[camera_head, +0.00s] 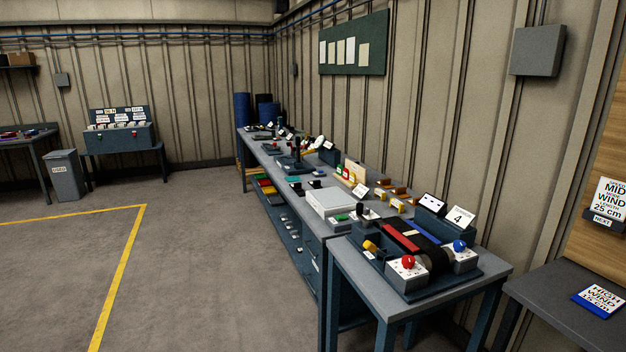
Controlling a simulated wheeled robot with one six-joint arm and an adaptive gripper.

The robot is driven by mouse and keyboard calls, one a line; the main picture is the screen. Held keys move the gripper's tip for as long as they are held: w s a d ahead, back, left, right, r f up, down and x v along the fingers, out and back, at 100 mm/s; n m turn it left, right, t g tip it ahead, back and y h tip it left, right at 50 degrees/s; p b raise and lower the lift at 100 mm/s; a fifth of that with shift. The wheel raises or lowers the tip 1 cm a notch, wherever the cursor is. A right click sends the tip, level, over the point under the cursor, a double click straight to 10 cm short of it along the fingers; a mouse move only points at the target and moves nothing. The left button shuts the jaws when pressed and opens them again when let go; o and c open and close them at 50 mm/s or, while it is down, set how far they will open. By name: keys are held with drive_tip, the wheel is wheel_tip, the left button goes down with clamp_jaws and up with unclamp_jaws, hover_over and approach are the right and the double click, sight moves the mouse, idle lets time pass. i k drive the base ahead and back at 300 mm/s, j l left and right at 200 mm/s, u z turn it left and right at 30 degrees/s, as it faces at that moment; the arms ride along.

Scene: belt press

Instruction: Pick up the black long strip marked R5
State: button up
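I cannot make out a black long strip marked R5; no R5 label is readable at this distance. A belt machine with a black belt (436,251) stands on the near table, with a red strip (402,237) lying along it. Small dark pieces lie on the long workbench (333,227) behind it, too small to identify. My gripper is not in view.
The near table carries a red knob (408,262), a blue knob (460,246) and a card marked 4 (460,217). A dark side table (560,292) stands at the right. A grey bin (66,175) stands far left. The floor (200,270) at left and centre is clear.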

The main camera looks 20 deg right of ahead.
sight(316, 184)
drive_tip(key=i+j+z, duration=0.2)
drive_tip(key=i+j, duration=0.15)
drive_tip(key=i, duration=0.2)
drive_tip(key=i+j+z, duration=0.15)
drive_tip(key=i+j, duration=0.3)
drive_tip(key=i+j+z, duration=0.2)
drive_tip(key=i+j, duration=0.35)
drive_tip(key=i+j+z, duration=0.15)
drive_tip(key=i+j, duration=0.4)
drive_tip(key=i+j+z, duration=0.2)
drive_tip(key=i+j, duration=0.25)
drive_tip(key=j, duration=0.2)
drive_tip(key=k+j+z, duration=0.2)
drive_tip(key=k+j, duration=0.2)
drive_tip(key=j, duration=0.15)
